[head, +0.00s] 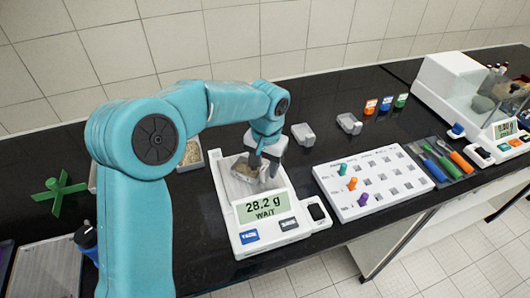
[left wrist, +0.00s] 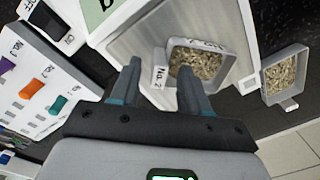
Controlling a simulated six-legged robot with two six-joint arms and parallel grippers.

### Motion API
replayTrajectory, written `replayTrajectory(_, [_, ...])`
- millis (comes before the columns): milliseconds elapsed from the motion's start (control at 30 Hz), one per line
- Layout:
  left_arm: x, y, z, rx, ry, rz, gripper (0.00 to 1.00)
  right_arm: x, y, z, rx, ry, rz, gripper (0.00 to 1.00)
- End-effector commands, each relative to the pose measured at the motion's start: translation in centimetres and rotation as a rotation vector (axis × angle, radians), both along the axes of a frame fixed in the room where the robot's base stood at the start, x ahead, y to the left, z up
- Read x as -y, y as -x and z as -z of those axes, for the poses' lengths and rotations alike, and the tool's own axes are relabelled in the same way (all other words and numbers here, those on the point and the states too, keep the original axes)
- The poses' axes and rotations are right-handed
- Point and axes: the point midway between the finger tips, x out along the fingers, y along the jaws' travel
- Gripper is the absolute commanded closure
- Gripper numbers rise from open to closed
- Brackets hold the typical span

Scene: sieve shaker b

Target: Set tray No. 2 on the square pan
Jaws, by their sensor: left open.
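Tray No. 2 (head: 246,172) is a small grey tray of brownish grains on the square pan (head: 234,187) of the near balance. In the left wrist view, tray No. 2 (left wrist: 200,64) looks level on the pan (left wrist: 140,42), its tab marked No. 2 facing my gripper. My left gripper (head: 264,163) is over the pan, fingers pointing down. In the left wrist view its open fingers (left wrist: 158,84) are on either side of the tab, with gaps visible. The balance display (head: 263,208) reads 28.2 g and WAIT. My right gripper is not in view.
Another filled tray (head: 190,155) stands left of the balance. Two empty-looking trays (head: 303,134) (head: 349,123) stand behind. A white peg board (head: 372,182) with coloured pegs is to the right. A green cross-shaped object (head: 58,190) is at far left. A second balance (head: 462,88) stands far right.

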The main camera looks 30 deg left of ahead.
Motion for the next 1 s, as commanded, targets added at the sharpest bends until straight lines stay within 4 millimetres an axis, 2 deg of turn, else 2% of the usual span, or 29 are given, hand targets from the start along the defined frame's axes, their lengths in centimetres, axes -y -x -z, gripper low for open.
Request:
replayTrajectory(300, [0.3, -0.2, -7.2, 0.007, 0.000, 0.000, 0.54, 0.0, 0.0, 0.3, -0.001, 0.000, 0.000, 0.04])
replayTrajectory(500, [0.5, -0.1, -10.4, 0.003, 0.001, 0.001, 0.54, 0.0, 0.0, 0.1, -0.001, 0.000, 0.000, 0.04])
replayTrajectory(667, [0.5, -0.1, -11.3, 0.001, 0.001, 0.001, 0.54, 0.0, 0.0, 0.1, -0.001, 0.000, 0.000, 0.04])
replayTrajectory(1000, [0.5, 0.0, -11.3, 0.001, 0.001, 0.001, 0.54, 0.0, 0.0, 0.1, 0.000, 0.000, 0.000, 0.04])
